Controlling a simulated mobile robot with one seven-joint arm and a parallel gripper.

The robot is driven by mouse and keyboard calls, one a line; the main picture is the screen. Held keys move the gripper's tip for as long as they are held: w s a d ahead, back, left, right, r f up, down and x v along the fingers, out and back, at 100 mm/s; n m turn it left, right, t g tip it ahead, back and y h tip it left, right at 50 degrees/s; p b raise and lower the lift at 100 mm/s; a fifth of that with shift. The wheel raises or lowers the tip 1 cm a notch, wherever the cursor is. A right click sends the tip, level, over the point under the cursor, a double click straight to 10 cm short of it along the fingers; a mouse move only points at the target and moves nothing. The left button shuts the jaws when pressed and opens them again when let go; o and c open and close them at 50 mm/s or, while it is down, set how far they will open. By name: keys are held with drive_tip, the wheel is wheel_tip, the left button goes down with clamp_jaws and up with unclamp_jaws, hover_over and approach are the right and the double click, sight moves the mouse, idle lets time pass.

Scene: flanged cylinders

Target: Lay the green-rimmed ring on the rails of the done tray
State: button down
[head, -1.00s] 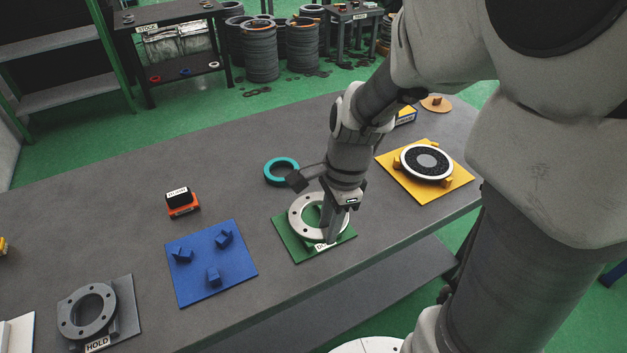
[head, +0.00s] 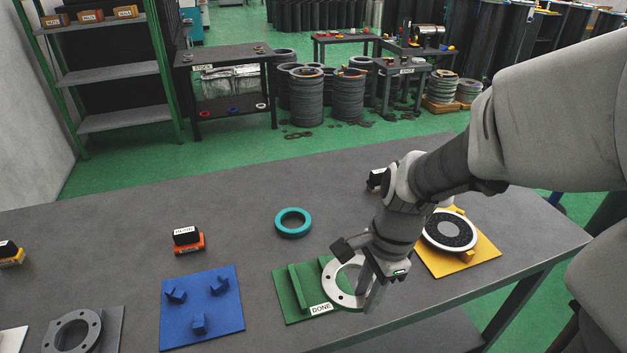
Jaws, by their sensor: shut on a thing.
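A pale grey flanged ring (head: 333,284) with bolt holes is in my gripper (head: 372,291), which is shut on its right side. No green rim can be made out on it. The ring overlaps the right part of the green done tray (head: 284,303). The tray's left rail (head: 298,288) is bare, and the ring partly hides the right rail (head: 325,264). The ring is off centre to the right; I cannot tell whether it touches the rail or hangs just above. The white DONE label (head: 321,309) is at the tray's front.
A teal ring (head: 293,223) lies behind the tray. A blue tray (head: 175,322) with pegs is to the left, and a dark grey ring (head: 72,334) lies further left. A yellow tray (head: 481,250) holding a black-faced disc (head: 450,231) is close on the right.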

drive_tip(key=w+a+f, duration=0.2)
drive_tip(key=w, duration=0.1)
drive_tip(key=w+a+f, duration=0.2)
drive_tip(key=w+a, duration=0.1)
drive_tip(key=w+a+f, duration=0.2)
drive_tip(key=w+f, duration=0.1)
drive_tip(key=shift+a+b, duration=0.15)
drive_tip(key=shift+b, duration=0.15)
drive_tip(key=shift+f, duration=1.95)
drive_tip(key=shift+f+b, duration=0.15)
drive_tip(key=shift+b, duration=0.15)
drive_tip(key=c, duration=0.6)
unclamp_jaws()
drive_tip(key=shift+c, duration=0.2)
